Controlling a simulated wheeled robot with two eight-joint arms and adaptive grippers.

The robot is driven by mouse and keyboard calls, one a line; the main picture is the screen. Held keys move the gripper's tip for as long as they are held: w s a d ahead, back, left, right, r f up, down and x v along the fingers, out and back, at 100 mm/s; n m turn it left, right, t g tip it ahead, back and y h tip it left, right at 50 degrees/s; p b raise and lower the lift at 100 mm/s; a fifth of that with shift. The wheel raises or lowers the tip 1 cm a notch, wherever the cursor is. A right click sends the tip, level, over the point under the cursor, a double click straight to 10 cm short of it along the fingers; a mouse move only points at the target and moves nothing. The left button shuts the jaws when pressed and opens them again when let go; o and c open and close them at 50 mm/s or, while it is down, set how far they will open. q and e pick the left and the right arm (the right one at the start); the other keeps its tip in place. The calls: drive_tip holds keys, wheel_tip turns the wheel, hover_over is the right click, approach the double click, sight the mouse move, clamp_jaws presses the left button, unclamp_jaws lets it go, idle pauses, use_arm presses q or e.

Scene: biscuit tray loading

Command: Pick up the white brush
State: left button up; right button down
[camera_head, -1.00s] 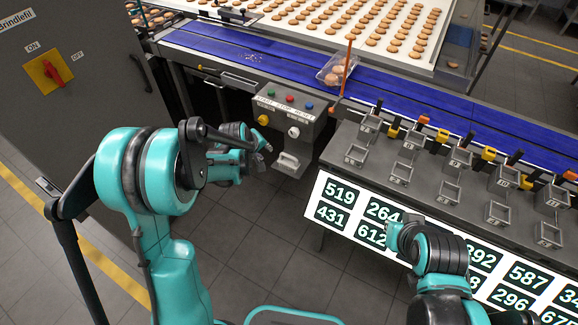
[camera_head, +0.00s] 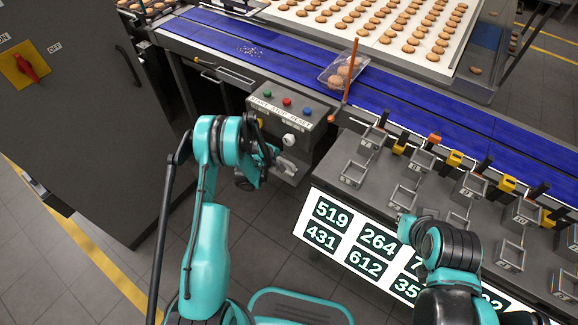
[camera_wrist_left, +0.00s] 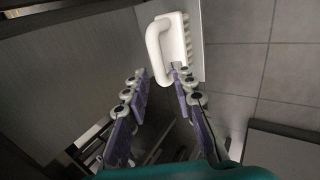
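The white brush (camera_wrist_left: 174,48), with a loop handle and a row of bristle tufts, shows at the top middle of the left wrist view. In the head view the brush (camera_head: 288,168) hangs at the front of the machine below the button box, partly hidden by my left arm. My left gripper (camera_wrist_left: 158,78) is open and empty. Its two fingers point at the brush, with the handle just beyond and between the fingertips; contact cannot be told. In the head view this gripper is largely hidden behind its own arm. My right arm is at lower right; its gripper cannot be made out.
The button box (camera_head: 290,110) stands just above the brush. A blue conveyor (camera_head: 290,68) with a clear biscuit tray (camera_head: 343,72) runs behind. A dark cabinet (camera_head: 75,120) stands left. A number board (camera_head: 345,243) and metal holders are right. Floor is clear below the brush.

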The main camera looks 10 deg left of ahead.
sight(284, 161)
use_arm(q)
drive_tip(key=b+x, duration=0.3)
drive_tip(key=x, duration=0.3)
drive_tip(key=shift+w+d+f, duration=0.15)
drive_tip(key=shift+w, duration=0.05)
drive_tip(key=shift+c, duration=0.9)
clamp_jaws()
